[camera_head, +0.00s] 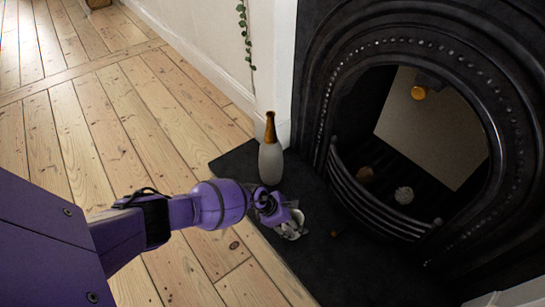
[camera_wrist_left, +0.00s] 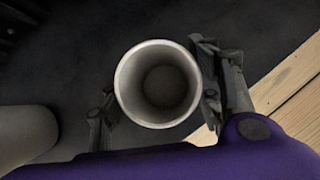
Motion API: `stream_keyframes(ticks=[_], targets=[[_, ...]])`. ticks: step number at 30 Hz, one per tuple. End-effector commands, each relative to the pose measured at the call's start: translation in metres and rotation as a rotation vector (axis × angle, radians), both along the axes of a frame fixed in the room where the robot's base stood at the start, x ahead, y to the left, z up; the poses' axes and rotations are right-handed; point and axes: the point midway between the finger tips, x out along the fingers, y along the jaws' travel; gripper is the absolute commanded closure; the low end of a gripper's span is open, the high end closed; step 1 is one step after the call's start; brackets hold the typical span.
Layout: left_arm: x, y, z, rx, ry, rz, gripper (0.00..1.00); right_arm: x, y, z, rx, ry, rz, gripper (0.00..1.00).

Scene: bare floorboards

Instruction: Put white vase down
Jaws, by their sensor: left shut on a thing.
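My left gripper (camera_wrist_left: 160,100) is shut on the white vase (camera_wrist_left: 128,100), with one finger on each side of it. In the left wrist view I look down into its round open mouth and dark inside. In the head view my left gripper (camera_head: 291,218) is over the black hearth slab (camera_head: 345,270), and it and the arm hide most of the vase; only a small pale part (camera_head: 290,232) shows. I cannot tell whether the vase's base touches the slab. My right gripper is in neither view.
A white bottle with a gold neck (camera_head: 271,160) stands upright on the slab just behind my left gripper; a pale rounded body (camera_wrist_left: 25,135) shows left in the wrist view. The black fireplace (camera_head: 330,60) and its curved grate (camera_head: 375,205) are to the right. Floorboards (camera_head: 100,130) lie left.

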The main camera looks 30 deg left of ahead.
Motion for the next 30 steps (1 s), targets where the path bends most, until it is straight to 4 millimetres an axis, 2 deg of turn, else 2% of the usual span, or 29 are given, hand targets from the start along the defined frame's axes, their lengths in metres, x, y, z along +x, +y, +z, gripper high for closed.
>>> stream_keyframes(ticks=[1,10,11,15,25,30], targets=[[0.006,-0.001,0.003,-0.001,-0.009,0.0,0.78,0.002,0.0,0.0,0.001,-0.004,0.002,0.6],[0.006,-0.001,0.001,-0.001,-0.009,-0.001,0.78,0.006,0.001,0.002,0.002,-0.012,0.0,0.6],[0.005,-0.001,0.0,-0.001,-0.008,-0.001,0.41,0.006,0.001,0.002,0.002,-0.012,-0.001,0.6],[0.005,-0.001,0.001,-0.001,-0.008,-0.001,0.23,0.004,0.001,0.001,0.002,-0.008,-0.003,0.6],[0.005,-0.001,0.002,0.0,-0.009,-0.001,0.23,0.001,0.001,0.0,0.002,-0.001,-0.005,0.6],[0.001,0.006,0.018,0.001,-0.01,-0.001,0.23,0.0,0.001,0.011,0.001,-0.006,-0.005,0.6]])
